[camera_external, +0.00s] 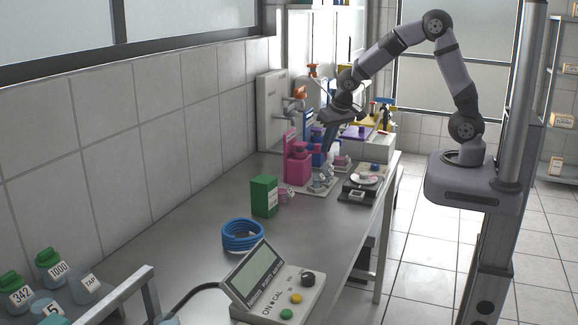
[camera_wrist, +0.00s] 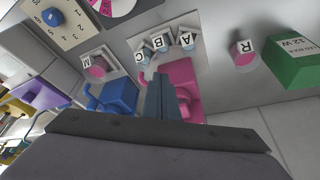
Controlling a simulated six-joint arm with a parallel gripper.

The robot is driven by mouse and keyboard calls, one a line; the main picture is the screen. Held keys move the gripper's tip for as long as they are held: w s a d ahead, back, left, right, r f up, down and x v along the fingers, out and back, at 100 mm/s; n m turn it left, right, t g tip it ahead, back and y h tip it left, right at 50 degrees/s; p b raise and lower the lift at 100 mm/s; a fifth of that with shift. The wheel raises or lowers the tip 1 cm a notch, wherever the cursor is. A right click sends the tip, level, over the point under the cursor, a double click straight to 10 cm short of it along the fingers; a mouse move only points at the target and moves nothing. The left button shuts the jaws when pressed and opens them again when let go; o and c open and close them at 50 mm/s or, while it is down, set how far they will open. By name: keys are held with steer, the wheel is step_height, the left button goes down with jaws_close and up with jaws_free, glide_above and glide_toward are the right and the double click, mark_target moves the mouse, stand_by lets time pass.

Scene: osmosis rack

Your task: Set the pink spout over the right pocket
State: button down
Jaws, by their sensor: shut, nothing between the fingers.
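The pink dispenser with its pink spout (camera_external: 299,151) stands on a light plate beside a blue dispenser (camera_external: 318,157). In the wrist view the pink unit (camera_wrist: 186,73) is partly hidden behind my fingers, and the blue one (camera_wrist: 118,97) is left of it. Small cups labelled A (camera_wrist: 186,42), B (camera_wrist: 160,47) and C (camera_wrist: 144,58) sit in a cluster in front of them. Which pocket is the right one cannot be told. My gripper (camera_external: 327,138) points down above the dispensers; its fingers (camera_wrist: 168,87) are shut and empty. Contact with the pink unit cannot be told.
A green box (camera_external: 264,196) and a pink cup labelled R (camera_wrist: 243,52) stand beside the plate. A cup labelled M (camera_wrist: 97,64) is on the other side. A blue coil (camera_external: 242,235) and a meter (camera_external: 270,285) lie nearer. The bench between coil and wall is clear.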

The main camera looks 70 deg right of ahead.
steer(key=s+a+r+b, duration=0.1)
steer(key=s+r+b, duration=0.1)
steer(key=s+r, duration=0.4)
step_height(320, 180, up, 3)
steer(key=shift+a+r, duration=0.15)
steer(key=shift+a, duration=0.05)
stand_by(0.5)
steer(key=s+a+f+n+g+y, duration=0.1)
steer(key=s+a+f+n+g, duration=0.1)
steer(key=s+f, duration=0.5)
steer(key=s+a+f+n+g+y, duration=0.1)
steer(key=s+a+f+n, duration=0.1)
steer(key=s+f+n, duration=0.2)
steer(key=s+f, duration=0.3)
steer(key=s, duration=0.2)
steer(key=shift+a+f+g, duration=0.2)
steer(key=shift+a+g, duration=0.1)
steer(key=shift+g, duration=0.1)
steer(key=c, duration=2.4)
jaws_free()
steer(key=shift+c, duration=0.2)
